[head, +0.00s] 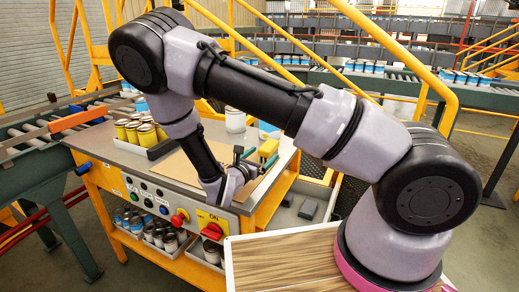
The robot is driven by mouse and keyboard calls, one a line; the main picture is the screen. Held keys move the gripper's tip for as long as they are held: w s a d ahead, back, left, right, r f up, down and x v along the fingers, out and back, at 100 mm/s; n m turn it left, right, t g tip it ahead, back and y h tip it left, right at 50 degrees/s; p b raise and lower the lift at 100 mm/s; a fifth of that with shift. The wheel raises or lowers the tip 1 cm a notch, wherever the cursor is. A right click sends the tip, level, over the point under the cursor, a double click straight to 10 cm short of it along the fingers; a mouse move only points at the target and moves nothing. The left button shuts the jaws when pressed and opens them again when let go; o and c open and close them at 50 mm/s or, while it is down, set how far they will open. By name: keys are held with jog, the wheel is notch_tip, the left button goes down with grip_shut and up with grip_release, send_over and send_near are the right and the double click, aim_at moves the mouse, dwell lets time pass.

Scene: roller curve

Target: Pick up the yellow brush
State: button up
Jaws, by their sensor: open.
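The yellow brush (268,148) shows as a small yellow shape at the right part of the grey worktop, just beyond my gripper. My gripper (259,159) has dark green-tipped fingers and is open, reaching low over the worktop from the left of the brush. The fingertips are close to the brush in the picture. I cannot tell whether they touch it or whether part of it lies between them. The brush's lower part is hidden or too small to make out.
Yellow cans (137,131) stand in a tray at the worktop's left. A white tub (235,120) stands behind. The front panel has a red button (179,217). Yellow rails and roller conveyors (480,95) lie behind. A brown board (195,160) lies on the worktop.

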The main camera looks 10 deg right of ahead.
aim_at(269, 144)
jog(key=shift+w+a+f+n+t+y, duration=0.3)
jog(key=shift+a+f+n+t, duration=0.15)
jog(key=shift+a+n, duration=0.2)
jog(key=shift+w+a+f, duration=0.1)
jog(key=shift+w, duration=0.15)
jog(key=x, duration=0.4)
jog(key=shift+w+f, duration=0.1)
jog(key=shift+w, duration=0.25)
jog(key=x, duration=0.5)
jog(key=shift+w+d+f, duration=0.25)
jog(key=shift+d+f, duration=0.05)
jog(key=c, duration=1.5)
jog(key=shift+r, duration=0.15)
